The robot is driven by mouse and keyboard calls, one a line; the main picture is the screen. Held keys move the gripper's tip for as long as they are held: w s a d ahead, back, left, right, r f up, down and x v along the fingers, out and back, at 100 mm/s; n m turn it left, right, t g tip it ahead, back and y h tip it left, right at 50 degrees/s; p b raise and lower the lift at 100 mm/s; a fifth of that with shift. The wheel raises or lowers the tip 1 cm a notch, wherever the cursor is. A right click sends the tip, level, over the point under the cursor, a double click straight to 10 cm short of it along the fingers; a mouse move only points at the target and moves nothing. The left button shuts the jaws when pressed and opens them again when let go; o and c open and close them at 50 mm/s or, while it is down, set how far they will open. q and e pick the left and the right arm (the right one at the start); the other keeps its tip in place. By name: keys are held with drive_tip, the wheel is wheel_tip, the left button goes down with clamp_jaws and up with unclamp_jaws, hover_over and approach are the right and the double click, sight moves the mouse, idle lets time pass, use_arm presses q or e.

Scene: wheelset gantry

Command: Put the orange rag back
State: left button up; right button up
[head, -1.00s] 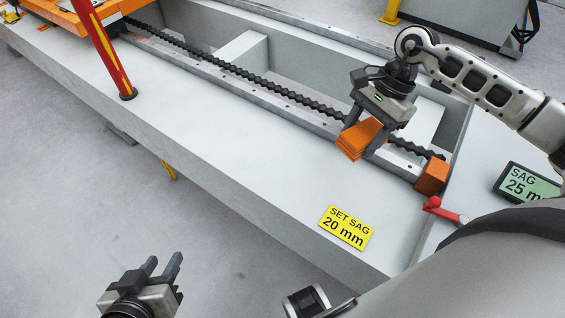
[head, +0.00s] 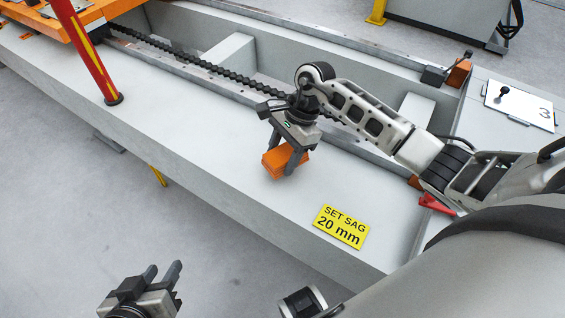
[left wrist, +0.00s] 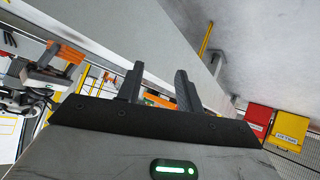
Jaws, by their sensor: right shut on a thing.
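The orange rag (head: 285,161), a folded stack, is between the fingers of my right gripper (head: 281,156), which is shut on it. In the head view it is over the pale top of the long beam (head: 215,145), up and left of the yellow "SET SAG 20 mm" plate (head: 341,227). I cannot tell whether the rag touches the surface. My left gripper (head: 164,267) is open and empty at the bottom left, over the floor. Its spread fingers also show in the left wrist view (left wrist: 158,78).
A black chain (head: 205,65) runs along the beam's channel. A red post (head: 85,50) stands on the beam at the left. A red handle (head: 436,204) is partly behind my right arm. An orange block (head: 459,73) sits at the far right.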

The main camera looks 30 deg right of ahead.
sight(282, 164)
wheel_tip(282, 164, down, 3)
drive_tip(key=shift+r+b, duration=0.1)
drive_tip(key=shift+b, duration=0.2)
use_arm(q)
drive_tip(key=shift+w+d, duration=0.1)
drive_tip(key=shift+w, duration=0.05)
use_arm(e)
drive_tip(key=shift+f, duration=0.2)
drive_tip(key=o, duration=0.9)
use_arm(q)
drive_tip(key=shift+d+r+t, duration=0.1)
drive_tip(key=shift+r+t, duration=0.15)
drive_tip(key=shift+t, duration=0.05)
use_arm(e)
drive_tip(key=shift+o, duration=0.2)
